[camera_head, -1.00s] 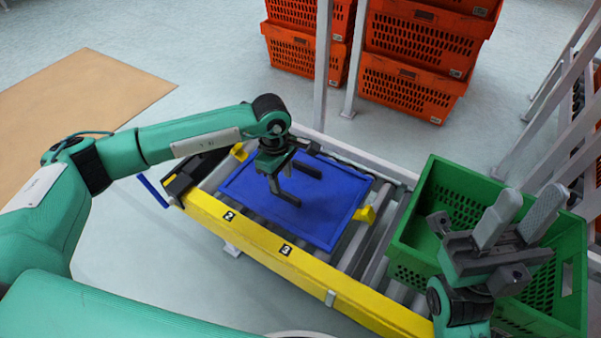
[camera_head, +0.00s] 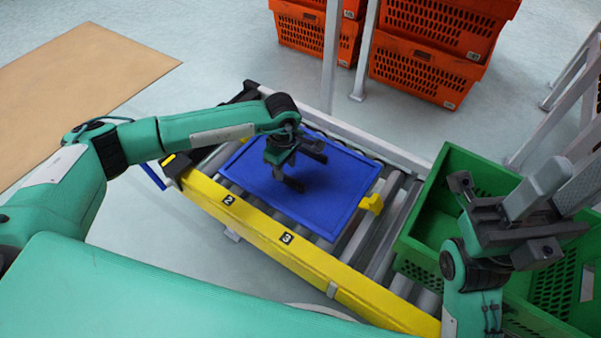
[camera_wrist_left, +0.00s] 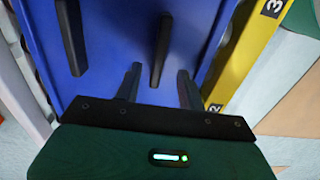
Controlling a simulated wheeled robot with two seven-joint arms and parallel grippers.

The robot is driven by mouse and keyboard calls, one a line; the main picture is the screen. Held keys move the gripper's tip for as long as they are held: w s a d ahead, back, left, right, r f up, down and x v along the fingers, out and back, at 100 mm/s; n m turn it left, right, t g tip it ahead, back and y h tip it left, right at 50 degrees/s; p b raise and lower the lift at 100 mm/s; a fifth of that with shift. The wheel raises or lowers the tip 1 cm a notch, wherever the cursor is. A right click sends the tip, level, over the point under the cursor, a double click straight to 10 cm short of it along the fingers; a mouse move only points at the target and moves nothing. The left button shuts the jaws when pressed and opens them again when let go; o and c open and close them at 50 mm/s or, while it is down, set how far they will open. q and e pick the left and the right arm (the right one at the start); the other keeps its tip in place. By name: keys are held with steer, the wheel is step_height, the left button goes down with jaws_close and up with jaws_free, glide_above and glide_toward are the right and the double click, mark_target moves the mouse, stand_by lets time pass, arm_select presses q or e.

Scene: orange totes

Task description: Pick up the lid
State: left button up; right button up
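The lid is a flat blue rectangular panel (camera_head: 335,200) with a raised rim, lying on the roller conveyor. Blue surface also fills much of the left wrist view (camera_wrist_left: 112,45). My left gripper (camera_head: 302,171) is over the lid's middle, pointing down, with its two dark fingers apart and nothing between them. Whether the fingertips touch the lid cannot be told. Dark bars show against the blue in the left wrist view; which are fingers and which are shadows is unclear. My right gripper (camera_head: 558,190) is above the green crate (camera_head: 432,215), its grey fingers apart and empty.
The conveyor's yellow side rail (camera_head: 310,262), marked 2 and 3, runs along the near side. A yellow block (camera_head: 371,203) sits at the lid's right edge. Orange totes (camera_head: 425,70) are stacked behind. White posts (camera_head: 366,55) stand at the back.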

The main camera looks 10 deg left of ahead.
mark_target(287, 177)
arm_select(q)
step_height(287, 177, down, 4)
steer(key=shift+d+b, duration=0.1)
steer(key=shift+b, duration=0.5)
jaws_close()
steer(key=shift+r, duration=0.1)
